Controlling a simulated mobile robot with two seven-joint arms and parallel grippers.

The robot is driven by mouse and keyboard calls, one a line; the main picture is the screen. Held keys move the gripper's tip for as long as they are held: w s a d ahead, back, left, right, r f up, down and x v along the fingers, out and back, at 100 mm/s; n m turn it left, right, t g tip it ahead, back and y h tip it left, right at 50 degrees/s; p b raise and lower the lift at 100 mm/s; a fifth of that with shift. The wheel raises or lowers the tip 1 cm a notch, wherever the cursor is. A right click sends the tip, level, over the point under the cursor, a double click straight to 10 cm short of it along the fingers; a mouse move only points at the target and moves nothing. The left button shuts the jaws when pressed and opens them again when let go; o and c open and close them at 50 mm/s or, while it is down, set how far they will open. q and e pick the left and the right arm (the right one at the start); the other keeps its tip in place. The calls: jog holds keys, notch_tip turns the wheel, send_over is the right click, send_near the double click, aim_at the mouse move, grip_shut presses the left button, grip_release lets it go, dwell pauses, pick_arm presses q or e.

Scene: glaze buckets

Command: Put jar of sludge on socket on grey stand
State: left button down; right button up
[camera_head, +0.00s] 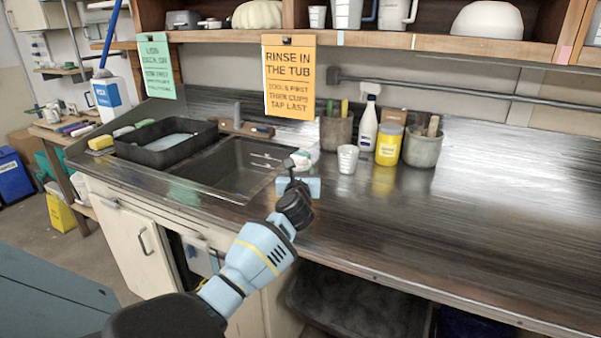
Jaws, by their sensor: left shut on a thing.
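My left gripper (291,165) reaches over the counter at the right edge of the sink, shut on a small whitish thing (303,160). That thing is partly hidden by the fingers, and I cannot tell for sure whether it is the jar of sludge. I cannot make out a grey stand with a socket in this view. My right gripper is not in view.
Behind the gripper stand a white cup (347,159), a yellow jar (388,146), a white spray bottle (368,123) and grey tool pots (422,148). The sink (235,165) and a black tub (165,140) lie left. The counter's right side (480,210) is clear.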

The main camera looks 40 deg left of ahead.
pick_arm(q)
jog(key=shift+f, duration=0.1)
jog(key=c, duration=0.7)
grip_release()
jog(key=shift+s+d, duration=0.15)
jog(key=p+v, duration=0.1)
jog(key=v, duration=1)
jog(key=shift+s+d, duration=0.15)
jog(key=shift+s, duration=0.15)
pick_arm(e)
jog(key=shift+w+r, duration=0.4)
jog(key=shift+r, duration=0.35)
